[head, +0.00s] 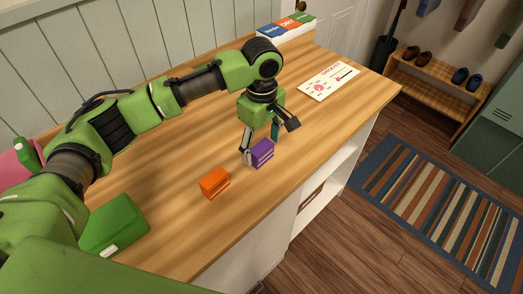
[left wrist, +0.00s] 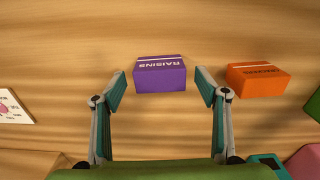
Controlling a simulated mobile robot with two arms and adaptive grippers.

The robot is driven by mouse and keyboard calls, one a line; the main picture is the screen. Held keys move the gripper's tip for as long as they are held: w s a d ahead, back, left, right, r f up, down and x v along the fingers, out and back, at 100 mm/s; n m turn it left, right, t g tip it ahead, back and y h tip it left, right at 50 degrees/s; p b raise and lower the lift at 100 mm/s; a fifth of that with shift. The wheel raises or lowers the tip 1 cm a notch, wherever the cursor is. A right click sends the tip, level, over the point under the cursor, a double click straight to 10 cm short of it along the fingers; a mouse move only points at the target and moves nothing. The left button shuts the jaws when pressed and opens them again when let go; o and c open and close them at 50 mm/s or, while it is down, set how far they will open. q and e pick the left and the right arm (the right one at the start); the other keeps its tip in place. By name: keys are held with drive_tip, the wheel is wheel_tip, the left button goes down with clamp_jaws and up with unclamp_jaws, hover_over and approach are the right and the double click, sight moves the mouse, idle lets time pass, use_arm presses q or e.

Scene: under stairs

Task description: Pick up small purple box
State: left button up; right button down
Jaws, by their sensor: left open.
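The small purple box (head: 262,153) stands on the wooden counter, near its front edge. In the left wrist view the purple box (left wrist: 160,74) is marked RAISINS and sits ahead of and between the two fingertips. My left gripper (head: 262,145) is open above and around the box from the head view, with a finger on each side. In the left wrist view the fingers of my left gripper (left wrist: 160,90) are spread wide, with gaps to the box on both sides. My right gripper is not seen.
An orange box (head: 214,182) stands close beside the purple one; it also shows in the left wrist view (left wrist: 258,80). A green box (head: 115,226) lies at the counter's left. A white card (head: 329,82) and a tri-coloured box (head: 286,27) are farther back. The counter (head: 190,120) is otherwise mostly clear.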

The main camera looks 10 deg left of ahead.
use_arm(q)
wheel_tip(320, 180, down, 2)
drive_tip(key=shift+f, duration=0.2)
drive_tip(key=c, duration=1.2)
drive_tip(key=shift+r, duration=0.2)
drive_tip(key=shift+r, duration=0.2)
wheel_tip(320, 180, up, 3)
drive_tip(key=shift+f+b, duration=0.2)
drive_tip(key=shift+b, duration=0.4)
drive_tip(key=s+a+r, duration=0.4)
drive_tip(key=s+r, duration=0.5)
drive_tip(key=s, duration=0.4)
drive_tip(key=shift+s+r+b, duration=0.2)
drive_tip(key=shift+r+b, duration=0.15)
